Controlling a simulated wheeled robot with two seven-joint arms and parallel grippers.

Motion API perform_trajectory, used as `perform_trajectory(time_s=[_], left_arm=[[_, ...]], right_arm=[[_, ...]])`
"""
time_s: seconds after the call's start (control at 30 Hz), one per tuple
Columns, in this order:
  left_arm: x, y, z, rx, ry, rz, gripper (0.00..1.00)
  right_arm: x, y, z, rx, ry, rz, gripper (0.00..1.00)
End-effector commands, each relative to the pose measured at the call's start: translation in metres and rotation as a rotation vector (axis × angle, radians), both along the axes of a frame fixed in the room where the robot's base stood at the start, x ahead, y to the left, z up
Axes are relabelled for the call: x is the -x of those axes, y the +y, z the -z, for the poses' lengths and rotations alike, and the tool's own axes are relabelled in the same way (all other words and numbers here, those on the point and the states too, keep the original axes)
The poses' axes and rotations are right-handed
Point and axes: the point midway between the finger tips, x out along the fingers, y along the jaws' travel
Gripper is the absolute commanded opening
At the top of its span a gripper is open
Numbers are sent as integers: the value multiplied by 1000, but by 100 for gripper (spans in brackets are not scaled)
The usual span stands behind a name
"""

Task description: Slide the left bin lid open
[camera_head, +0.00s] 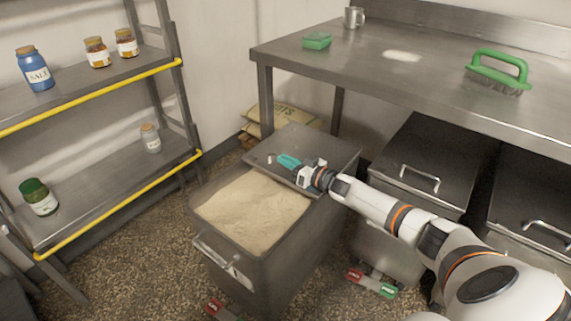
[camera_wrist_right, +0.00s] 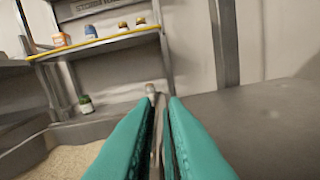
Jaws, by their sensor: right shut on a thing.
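The left bin (camera_head: 262,262) is a dark metal bin full of pale flour (camera_head: 255,208). Its grey metal lid (camera_head: 322,148) lies over the back part of the bin, so most of the flour shows. In the right wrist view the lid (camera_wrist_right: 265,120) fills the lower right and flour (camera_wrist_right: 55,162) shows at lower left. My right gripper (camera_head: 284,160), with teal fingers, is at the lid's front left part and shut on the lid handle. The handle end (camera_wrist_right: 151,90) shows just beyond the fingertips; the fingers hide most of it. My left gripper is not in view.
Two closed bins, the middle one (camera_head: 425,160) and the right one (camera_head: 535,195), stand under the steel table (camera_head: 365,75). Sacks (camera_head: 280,117) lie behind the left bin. A shelf rack (camera_head: 100,205) with jars stands at left. Floor is clear between rack and bin.

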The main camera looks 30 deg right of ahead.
Motion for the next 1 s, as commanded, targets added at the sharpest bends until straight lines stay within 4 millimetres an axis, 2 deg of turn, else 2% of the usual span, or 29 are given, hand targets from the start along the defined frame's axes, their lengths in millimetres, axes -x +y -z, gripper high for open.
perform_trajectory(time_s=[0.2,0.23,0.33,0.37,0.67,0.77,0.9,1.0], left_arm=[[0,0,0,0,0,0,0],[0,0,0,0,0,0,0],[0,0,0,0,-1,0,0],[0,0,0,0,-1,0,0],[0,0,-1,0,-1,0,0],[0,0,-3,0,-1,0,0],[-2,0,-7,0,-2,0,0],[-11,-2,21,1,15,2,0]], right_arm=[[0,-2,0,-2,2,5,0],[0,-2,0,-2,2,5,14],[0,-1,0,-2,1,4,30],[0,-1,0,-2,1,4,33],[2,-1,0,-1,1,1,33],[8,-3,0,-1,3,2,33],[29,-11,0,2,5,1,33],[48,-18,-1,1,6,2,33]])
